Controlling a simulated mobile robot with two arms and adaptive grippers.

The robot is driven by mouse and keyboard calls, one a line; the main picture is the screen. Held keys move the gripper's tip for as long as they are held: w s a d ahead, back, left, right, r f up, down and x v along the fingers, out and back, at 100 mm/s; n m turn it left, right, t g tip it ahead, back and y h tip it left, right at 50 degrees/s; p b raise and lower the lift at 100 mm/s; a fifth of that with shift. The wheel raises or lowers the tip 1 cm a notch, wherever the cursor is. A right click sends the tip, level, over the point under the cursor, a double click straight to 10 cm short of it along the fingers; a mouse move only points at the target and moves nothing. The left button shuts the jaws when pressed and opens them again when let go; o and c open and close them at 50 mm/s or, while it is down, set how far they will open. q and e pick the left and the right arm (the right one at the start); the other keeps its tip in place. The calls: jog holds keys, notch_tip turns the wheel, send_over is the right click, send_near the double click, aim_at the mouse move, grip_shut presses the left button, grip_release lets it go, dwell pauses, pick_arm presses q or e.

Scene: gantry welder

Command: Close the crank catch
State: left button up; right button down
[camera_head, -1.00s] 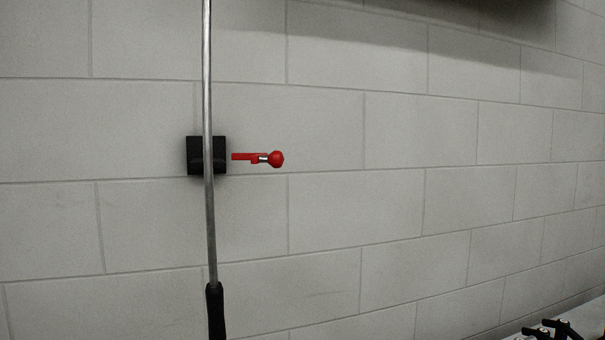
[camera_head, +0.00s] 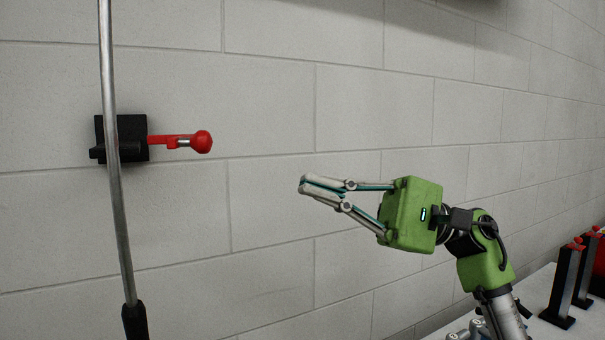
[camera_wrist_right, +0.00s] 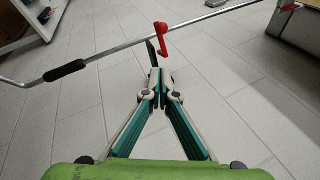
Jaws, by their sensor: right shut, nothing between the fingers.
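The catch is a black block (camera_head: 128,135) on the pale block wall with a red lever and round red knob (camera_head: 201,142) pointing right. A thin metal crank rod (camera_head: 117,190) runs roughly vertically in front of the block, with a black grip (camera_head: 135,320) at its lower end. My right gripper (camera_head: 304,186) is shut and empty, to the right of and lower than the red knob, apart from it. In the right wrist view, the red lever (camera_wrist_right: 162,39) shows beyond the shut fingertips (camera_wrist_right: 160,88), with the rod and its black grip (camera_wrist_right: 65,70). My left gripper is not in view.
Black stands with red tops (camera_head: 565,280) are on a light surface at the lower right. The wall between my gripper and the catch is clear. The right wrist view also shows a tiled surface (camera_wrist_right: 80,120) and a grey box-like object (camera_wrist_right: 298,25) at upper right.

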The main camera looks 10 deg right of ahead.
aim_at(177, 141)
jog(key=s+a+r+p, duration=0.2)
jog(key=a+r+p, duration=0.2)
jog(key=a, duration=0.6)
jog(key=shift+s+r+p, duration=0.2)
jog(key=shift+s+p, duration=0.05)
jog(key=shift+p, duration=0.6)
